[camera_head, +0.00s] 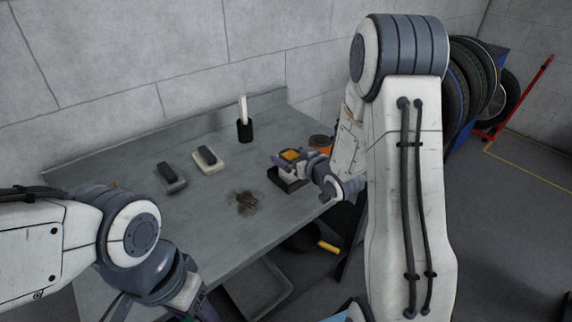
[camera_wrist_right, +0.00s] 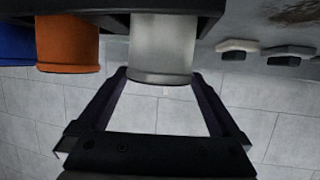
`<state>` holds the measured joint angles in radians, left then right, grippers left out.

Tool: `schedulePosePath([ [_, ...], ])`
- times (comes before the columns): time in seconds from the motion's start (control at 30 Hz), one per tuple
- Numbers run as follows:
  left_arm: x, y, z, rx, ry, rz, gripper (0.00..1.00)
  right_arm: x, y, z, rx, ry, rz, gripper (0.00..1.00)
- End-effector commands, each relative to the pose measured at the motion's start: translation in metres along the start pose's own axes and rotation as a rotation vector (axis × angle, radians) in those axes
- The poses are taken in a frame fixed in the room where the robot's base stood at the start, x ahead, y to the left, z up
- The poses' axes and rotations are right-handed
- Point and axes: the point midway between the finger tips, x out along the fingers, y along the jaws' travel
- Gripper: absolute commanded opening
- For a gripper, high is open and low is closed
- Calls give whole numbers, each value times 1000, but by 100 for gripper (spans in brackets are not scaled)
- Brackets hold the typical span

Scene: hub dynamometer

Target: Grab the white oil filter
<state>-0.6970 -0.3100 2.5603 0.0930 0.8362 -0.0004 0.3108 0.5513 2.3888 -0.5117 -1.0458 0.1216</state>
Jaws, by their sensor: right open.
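The white oil filter (camera_wrist_right: 162,48) is a pale cylinder at the top middle of the right wrist view, which looks upside down. It stands in a black tray (camera_wrist_right: 110,10). My right gripper (camera_wrist_right: 158,76) is open, with one finger on each side of the filter's near end; I cannot tell whether they touch it. In the head view my right gripper (camera_head: 283,163) is over the small black tray (camera_head: 285,183) at the bench's right side and hides much of the filter. My left gripper (camera_head: 195,302) is at the bottom edge, mostly cut off.
An orange cylinder (camera_wrist_right: 68,43) and a blue one (camera_wrist_right: 14,44) stand beside the white filter. On the grey bench (camera_head: 120,170) are two dark-topped blocks, a black cup (camera_head: 245,130) and a dark stain (camera_head: 244,203). Tires (camera_head: 470,80) stand at the right.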

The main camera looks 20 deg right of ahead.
Motion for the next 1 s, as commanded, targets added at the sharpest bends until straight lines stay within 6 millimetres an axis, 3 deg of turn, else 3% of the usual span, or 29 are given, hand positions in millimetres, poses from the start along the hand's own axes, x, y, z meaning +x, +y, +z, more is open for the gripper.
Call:
schedulePosePath([
  [0.2, -4, 0, 0, 0, 0, 0, 62, 32, -1, 2, -1, -2, -3, 100],
  [0.5, -4, 0, 0, 0, 0, 0, 62, 38, 0, 2, 0, -1, -1, 100],
  [0.53, -4, 0, 0, 0, 0, 0, 62, 38, 0, 2, 0, -1, -1, 96],
  [0.7, -4, 0, 0, 0, 0, 0, 62, 38, 0, 2, 0, -1, -1, 31],
  [0.77, -4, 0, 0, 0, 0, 0, 62, 38, 0, 2, 0, -1, -1, 11],
  [1.0, -5, 0, 0, 0, 0, 0, 62, 38, 0, 1, -1, 1, -1, 11],
])
